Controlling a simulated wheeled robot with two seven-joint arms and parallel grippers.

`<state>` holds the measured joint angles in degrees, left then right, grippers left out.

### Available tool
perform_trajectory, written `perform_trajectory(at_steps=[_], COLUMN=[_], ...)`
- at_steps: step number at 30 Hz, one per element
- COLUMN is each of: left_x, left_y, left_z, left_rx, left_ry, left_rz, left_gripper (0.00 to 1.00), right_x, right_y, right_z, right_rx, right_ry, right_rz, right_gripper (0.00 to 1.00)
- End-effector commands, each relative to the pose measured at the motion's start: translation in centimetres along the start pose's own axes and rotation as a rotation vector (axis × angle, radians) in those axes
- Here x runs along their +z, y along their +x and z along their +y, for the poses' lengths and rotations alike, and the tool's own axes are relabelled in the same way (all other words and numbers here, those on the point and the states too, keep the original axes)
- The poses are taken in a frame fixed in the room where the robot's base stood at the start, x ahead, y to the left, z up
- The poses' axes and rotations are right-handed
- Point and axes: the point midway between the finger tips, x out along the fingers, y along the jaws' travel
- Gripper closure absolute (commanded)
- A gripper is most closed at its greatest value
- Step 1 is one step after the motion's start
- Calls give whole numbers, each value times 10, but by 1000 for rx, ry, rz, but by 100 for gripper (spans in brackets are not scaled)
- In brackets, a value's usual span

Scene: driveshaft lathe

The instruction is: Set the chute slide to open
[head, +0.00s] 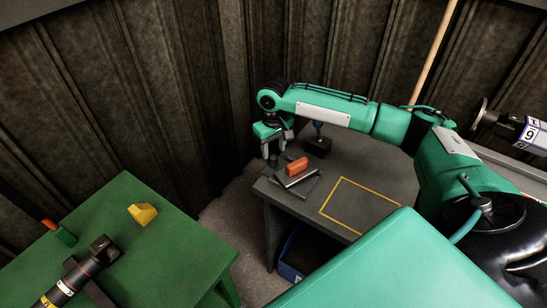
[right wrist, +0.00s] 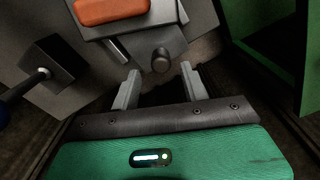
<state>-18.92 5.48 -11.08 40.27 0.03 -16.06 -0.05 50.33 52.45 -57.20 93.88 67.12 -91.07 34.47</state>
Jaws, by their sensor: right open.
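What looks like the chute slide is a flat grey plate assembly (head: 298,182) with an orange block (head: 297,167) on top, at the near left corner of the dark grey table. In the right wrist view the orange block (right wrist: 110,10) is at the top, and a dark round knob (right wrist: 160,60) sticks out from the assembly's edge. My right gripper (head: 272,157) is open and just left of the assembly. In the right wrist view its fingers (right wrist: 160,76) are apart, with the knob between and just beyond the tips. My left gripper is not in view.
A black block with a blue-topped post (head: 317,145) stands behind the assembly. A yellow outline (head: 352,207) marks clear tabletop to the right. A green table (head: 150,250) at left holds a yellow block (head: 142,213) and a black shaft (head: 78,275). A gap separates the tables.

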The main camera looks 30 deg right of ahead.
Motion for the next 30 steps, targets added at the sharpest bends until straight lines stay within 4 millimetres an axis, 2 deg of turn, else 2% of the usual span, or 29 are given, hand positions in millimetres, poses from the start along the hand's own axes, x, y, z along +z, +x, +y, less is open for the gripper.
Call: perform_trajectory(at_steps=[3,9,20,21,23,27,28,30], left_x=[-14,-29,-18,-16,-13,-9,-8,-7], left_y=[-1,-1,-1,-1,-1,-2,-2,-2], left_z=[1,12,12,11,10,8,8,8], left_rx=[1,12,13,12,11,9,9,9], left_ry=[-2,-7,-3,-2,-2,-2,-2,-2], left_rz=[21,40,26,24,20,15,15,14], left_gripper=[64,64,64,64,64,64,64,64], right_x=[1,0,0,0,0,0,0,0], right_y=[23,46,53,53,53,53,53,53], right_z=[0,-1,0,0,0,0,0,0], right_rx=[1,0,0,0,0,0,0,0], right_ry=[-1,-2,-2,-2,-2,-2,-2,-2], right_rz=[-3,-1,1,1,1,1,1,1], right_gripper=[55,55,55,57,68,96,100,100])
